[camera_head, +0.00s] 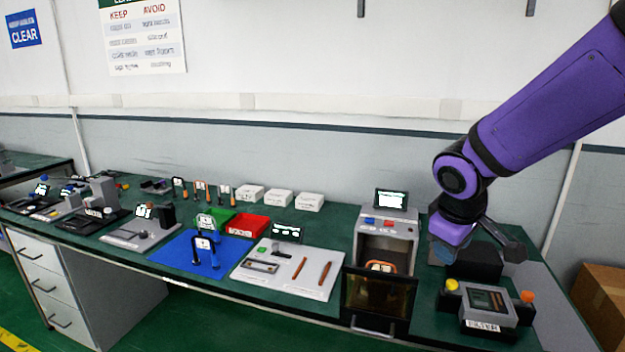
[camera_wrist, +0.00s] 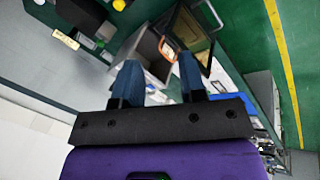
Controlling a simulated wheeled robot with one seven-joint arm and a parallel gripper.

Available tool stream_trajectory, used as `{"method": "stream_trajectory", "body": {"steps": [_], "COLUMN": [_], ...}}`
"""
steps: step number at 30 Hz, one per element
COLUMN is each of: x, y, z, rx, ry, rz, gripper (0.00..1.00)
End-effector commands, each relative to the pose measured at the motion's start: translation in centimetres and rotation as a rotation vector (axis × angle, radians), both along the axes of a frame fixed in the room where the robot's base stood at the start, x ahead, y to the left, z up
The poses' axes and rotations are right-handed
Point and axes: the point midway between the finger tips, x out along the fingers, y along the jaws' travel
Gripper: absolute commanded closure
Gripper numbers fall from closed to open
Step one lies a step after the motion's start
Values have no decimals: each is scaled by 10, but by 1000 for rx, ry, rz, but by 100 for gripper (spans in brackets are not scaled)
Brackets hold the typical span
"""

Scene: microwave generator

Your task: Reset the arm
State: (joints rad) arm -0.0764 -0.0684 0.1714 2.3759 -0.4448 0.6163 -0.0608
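My arm is purple and reaches in from the upper right in the head view. My gripper (camera_head: 440,252) hangs low to the right of a grey microwave-like box (camera_head: 388,228), above the green bench. In the wrist view the two blue fingers of my gripper (camera_wrist: 160,68) stand apart with nothing held between them. The box's dark door (camera_head: 378,296) hangs open at its front. Inside the box is an orange-rimmed item (camera_head: 380,267); it also shows in the wrist view (camera_wrist: 168,48).
A device with yellow and orange knobs (camera_head: 487,304) stands to the right of the box, close to my gripper. A white board with tools (camera_head: 290,270), a blue mat (camera_head: 190,255) and a red bin (camera_head: 248,226) lie to the left. The air above the bench is clear.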

Motion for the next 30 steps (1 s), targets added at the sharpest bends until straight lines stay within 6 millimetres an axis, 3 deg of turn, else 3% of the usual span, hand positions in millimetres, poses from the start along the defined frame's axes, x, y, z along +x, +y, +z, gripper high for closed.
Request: {"method": "stream_trajectory", "body": {"steps": [6,15,24,30], "x": [-47,-119,-177,-188], "y": [-26,-47,-52,-52], "z": [48,90,109,111], "rx": [77,233,393,431], "ry": [-71,-145,-194,-200], "rz": [-183,-400,-533,-558], "gripper": [62,62,62,62]}}
